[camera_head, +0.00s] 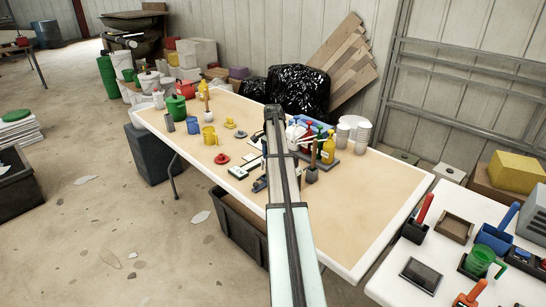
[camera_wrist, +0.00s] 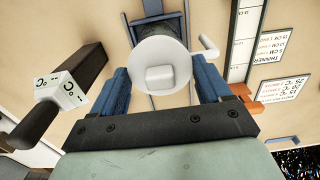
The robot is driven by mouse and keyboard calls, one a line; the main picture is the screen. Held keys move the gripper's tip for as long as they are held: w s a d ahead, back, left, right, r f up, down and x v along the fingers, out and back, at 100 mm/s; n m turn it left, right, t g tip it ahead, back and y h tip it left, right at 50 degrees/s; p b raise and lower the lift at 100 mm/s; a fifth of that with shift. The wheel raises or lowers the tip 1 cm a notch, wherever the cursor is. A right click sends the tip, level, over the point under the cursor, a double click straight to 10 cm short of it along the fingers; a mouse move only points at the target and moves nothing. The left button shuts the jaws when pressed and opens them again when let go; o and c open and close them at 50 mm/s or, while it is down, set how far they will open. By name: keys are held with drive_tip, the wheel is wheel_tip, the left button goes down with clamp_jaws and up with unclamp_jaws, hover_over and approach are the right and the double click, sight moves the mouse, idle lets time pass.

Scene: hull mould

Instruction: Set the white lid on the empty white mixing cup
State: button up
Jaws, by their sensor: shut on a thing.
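In the wrist view my gripper (camera_wrist: 160,82) has two blue fingers shut on the white lid (camera_wrist: 145,52), a round disc with a squarish knob (camera_wrist: 158,77). The disc sits between the fingers. A white curved handle (camera_wrist: 209,45) sticks out to the right behind the disc; I cannot tell whether it belongs to the mixing cup beneath. In the head view my arm hides the gripper, the lid and whatever lies under them. Which white vessel is the empty mixing cup is not clear there.
The tan table (camera_head: 362,207) has free room at its front right. A yellow mug (camera_head: 209,135), red lid (camera_head: 222,159) and green mug (camera_head: 177,108) stand at left. Bottles (camera_head: 328,148) and white cups (camera_head: 362,135) stand behind. A dark-handled white block (camera_wrist: 62,92) lies left in the wrist view.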

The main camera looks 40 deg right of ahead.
drive_tip(key=shift+f, duration=0.15)
idle(0.8)
drive_tip(key=o, duration=1)
drive_tip(key=shift+r, duration=3.55)
